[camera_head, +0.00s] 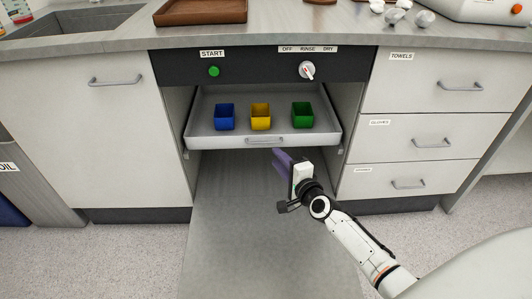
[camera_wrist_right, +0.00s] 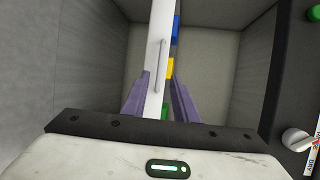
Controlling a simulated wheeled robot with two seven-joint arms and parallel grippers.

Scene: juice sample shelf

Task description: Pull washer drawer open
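The washer drawer (camera_head: 212,140) is a shallow white tray under the dark control panel, with a grey bar handle (camera_head: 264,141) on its front. A blue cup (camera_head: 225,117), a yellow cup (camera_head: 260,116) and a green cup (camera_head: 302,115) stand in it. My right gripper (camera_head: 281,157) is just below and in front of the handle, slightly right of its middle. In the wrist view its purple fingers (camera_wrist_right: 158,98) are apart, with the drawer front and handle (camera_wrist_right: 160,66) showing beyond and between them; I see no grip. My left gripper is out of view.
The washer door (camera_head: 245,225) lies folded down below the drawer. The panel above has a green start button (camera_head: 214,71) and a knob (camera_head: 307,70). Cabinets flank the opening, with a labelled drawer stack (camera_head: 420,135) at right.

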